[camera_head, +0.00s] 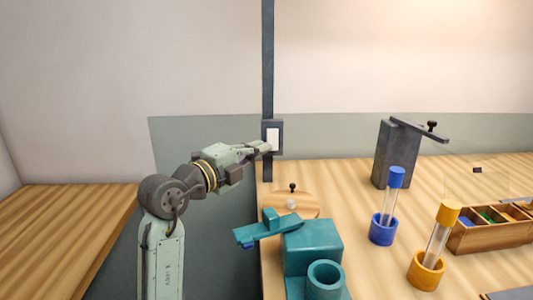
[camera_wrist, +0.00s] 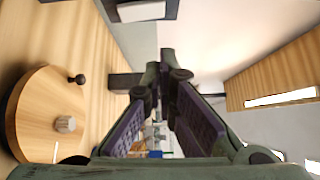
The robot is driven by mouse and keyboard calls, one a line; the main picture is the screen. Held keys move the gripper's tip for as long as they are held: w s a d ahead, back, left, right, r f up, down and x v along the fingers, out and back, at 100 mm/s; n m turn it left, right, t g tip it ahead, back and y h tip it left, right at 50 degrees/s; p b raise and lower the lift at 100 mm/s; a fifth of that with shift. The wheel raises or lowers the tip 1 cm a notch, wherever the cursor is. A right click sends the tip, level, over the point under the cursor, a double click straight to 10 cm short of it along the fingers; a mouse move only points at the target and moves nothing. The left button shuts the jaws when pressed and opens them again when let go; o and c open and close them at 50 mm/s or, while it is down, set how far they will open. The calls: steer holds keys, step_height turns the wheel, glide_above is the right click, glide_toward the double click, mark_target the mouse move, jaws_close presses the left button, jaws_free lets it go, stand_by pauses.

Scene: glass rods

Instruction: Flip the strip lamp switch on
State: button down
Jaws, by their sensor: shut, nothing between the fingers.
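The switch (camera_head: 273,138) is a white plate in a dark grey box, mounted on a dark vertical post (camera_head: 268,60) in front of the wall. My gripper (camera_head: 267,147) is shut and empty, with its tips at the lower left of the white plate in the head view. I cannot tell whether they touch it. In the wrist view my gripper's fingers (camera_wrist: 160,75) meet at their tips. A white plate in a dark frame (camera_wrist: 142,11) at the top edge there looks like the switch, partly cut off. Which way the switch is set is not clear.
A round wooden board (camera_head: 290,203) with a black knob lies below the switch. A teal fixture (camera_head: 312,245) stands in front. Blue (camera_head: 382,229) and yellow (camera_head: 427,270) holders with glass rods, a grey stand (camera_head: 394,155) and a divided wooden box (camera_head: 490,236) are to the right.

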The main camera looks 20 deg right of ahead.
steer(key=v, duration=0.3)
steer(key=b+v, duration=0.1)
steer(key=v, duration=0.1)
steer(key=shift+r, duration=0.35)
steer(key=shift+a, duration=0.1)
